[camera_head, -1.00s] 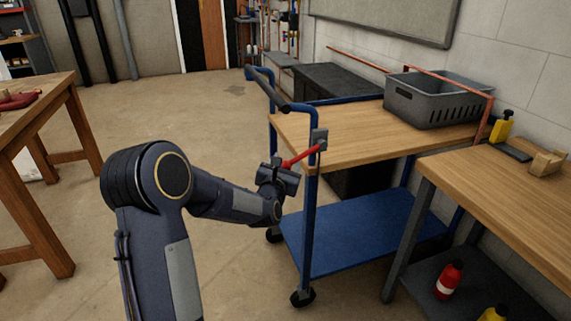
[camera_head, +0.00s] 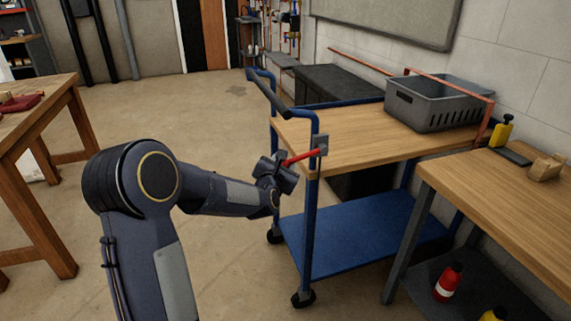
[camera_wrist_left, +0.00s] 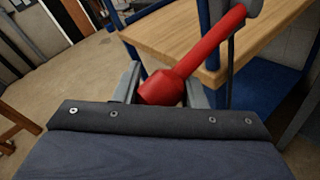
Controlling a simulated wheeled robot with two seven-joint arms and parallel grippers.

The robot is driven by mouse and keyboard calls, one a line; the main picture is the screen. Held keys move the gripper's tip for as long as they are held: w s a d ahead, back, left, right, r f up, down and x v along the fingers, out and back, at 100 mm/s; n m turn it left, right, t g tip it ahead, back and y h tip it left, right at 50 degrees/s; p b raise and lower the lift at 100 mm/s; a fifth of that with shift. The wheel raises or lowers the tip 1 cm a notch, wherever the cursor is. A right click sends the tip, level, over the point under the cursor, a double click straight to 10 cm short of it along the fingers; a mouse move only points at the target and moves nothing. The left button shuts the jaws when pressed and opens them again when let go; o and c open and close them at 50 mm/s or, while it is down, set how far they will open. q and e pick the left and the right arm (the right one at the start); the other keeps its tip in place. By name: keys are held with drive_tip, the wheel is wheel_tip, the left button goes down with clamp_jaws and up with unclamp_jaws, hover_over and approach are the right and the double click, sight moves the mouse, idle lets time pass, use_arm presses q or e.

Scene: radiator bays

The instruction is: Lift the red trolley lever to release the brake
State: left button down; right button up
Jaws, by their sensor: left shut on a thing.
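The red lever (camera_head: 304,156) sticks out to the left from a grey bracket (camera_head: 320,144) on the near upright of the blue trolley (camera_head: 350,238). It slopes slightly down from the bracket to its free end. My left gripper (camera_head: 284,168) is shut on that free end. In the left wrist view the red lever (camera_wrist_left: 208,52) runs from upper right down to its thicker end, between the two grey fingers of my left gripper (camera_wrist_left: 165,88). The finger tips are partly hidden by the lever and the gripper body. My right gripper is not in view.
A grey crate (camera_head: 438,104) stands on the trolley's wooden top (camera_head: 350,138). A workbench (camera_head: 510,195) stands close at the right, with a red bottle (camera_head: 448,282) on its lower shelf. A wooden table (camera_head: 40,125) is at the left. Open floor (camera_head: 180,110) lies between.

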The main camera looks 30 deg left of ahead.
use_arm(q)
wheel_tip(320, 180, up, 6)
drive_tip(key=m+g+p, duration=0.1)
drive_tip(key=m+p, duration=0.1)
drive_tip(key=p, duration=0.4)
drive_tip(key=shift+f+g+p, duration=0.15)
drive_tip(key=shift+g+p, duration=0.15)
drive_tip(key=shift+g, duration=0.1)
drive_tip(key=shift+w+d+r+m+g+y+p, duration=0.15)
drive_tip(key=shift+r+m+g+p, duration=0.3)
drive_tip(key=shift+p, duration=1.15)
drive_tip(key=shift+w+d+r+m+g+y+p, duration=0.1)
drive_tip(key=shift+r+m+g+y+p, duration=0.3)
drive_tip(key=shift+p, duration=1.15)
drive_tip(key=shift+w+d+r+m+g+y+p, duration=0.2)
drive_tip(key=shift+r+m+p, duration=0.4)
drive_tip(key=shift+p, duration=1)
drive_tip(key=shift+a, duration=0.15)
drive_tip(key=c, duration=0.9)
unclamp_jaws()
drive_tip(key=shift+f+h, duration=0.1)
drive_tip(key=shift+h, duration=0.15)
drive_tip(key=shift+f, duration=0.1)
drive_tip(key=shift+s, duration=0.1)
drive_tip(key=v, duration=0.7)
drive_tip(key=shift+s+d+b, duration=0.2)
drive_tip(key=shift+d+b, duration=0.1)
drive_tip(key=shift+d, duration=0.05)
